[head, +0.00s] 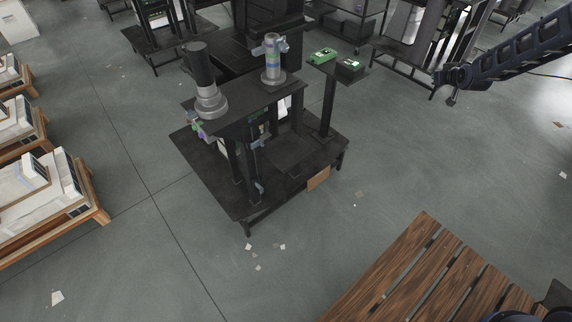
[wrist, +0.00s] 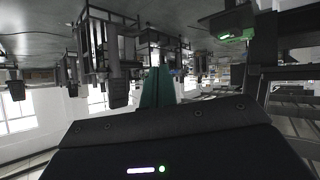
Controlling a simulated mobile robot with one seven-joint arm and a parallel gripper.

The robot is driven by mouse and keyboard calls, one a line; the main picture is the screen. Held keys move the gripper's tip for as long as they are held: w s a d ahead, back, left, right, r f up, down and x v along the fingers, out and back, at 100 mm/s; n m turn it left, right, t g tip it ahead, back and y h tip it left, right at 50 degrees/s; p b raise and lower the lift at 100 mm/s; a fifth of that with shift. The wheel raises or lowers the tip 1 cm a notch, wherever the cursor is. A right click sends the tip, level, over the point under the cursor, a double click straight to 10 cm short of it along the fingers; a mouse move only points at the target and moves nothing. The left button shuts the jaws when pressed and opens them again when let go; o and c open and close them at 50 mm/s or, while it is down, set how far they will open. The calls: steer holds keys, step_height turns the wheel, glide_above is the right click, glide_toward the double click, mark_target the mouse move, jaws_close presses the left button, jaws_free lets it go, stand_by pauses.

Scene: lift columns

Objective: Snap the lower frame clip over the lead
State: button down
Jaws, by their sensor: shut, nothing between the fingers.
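The black workstation frame (head: 240,207) stands left of centre in the head view, with two upright grey columns on its upper plate. A small blue-grey piece (head: 258,187) low on the front post may be the lower frame clip. Another small bluish piece shows higher on that post. I cannot make out the lead or whether either clip is open or closed. My gripper (head: 451,99) hangs at the upper right, shut and empty, apart from the frame. In the wrist view, teal finger-like shapes (wrist: 157,88) stand close together beyond my dark gripper housing.
A side shelf (head: 344,72) carries a green device (head: 323,55) and a dark green-marked box (head: 350,67), between my gripper and the columns. A slatted wooden platform (head: 420,285) lies at the lower right. Wooden racks (head: 85,190) line the left. Open floor surrounds the frame, with scattered scraps.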

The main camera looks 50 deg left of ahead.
steer(key=s+a+f+n+g+y, duration=0.1)
steer(key=s+a+f+n+y, duration=0.1)
steer(key=s+a+f, duration=0.85)
steer(key=s+a+f+n+g+y, duration=0.1)
steer(key=s+a+f+n+y, duration=0.1)
steer(key=s+a+f, duration=0.8)
steer(key=n+g+y, duration=0.2)
steer(key=g+y, duration=0.3)
steer(key=g, duration=0.1)
glide_toward(259, 188)
steer(key=s+d, duration=0.1)
steer(key=s, duration=0.6)
steer(key=w+a, duration=0.1)
steer(key=a, duration=0.8)
steer(key=shift+w, duration=0.25)
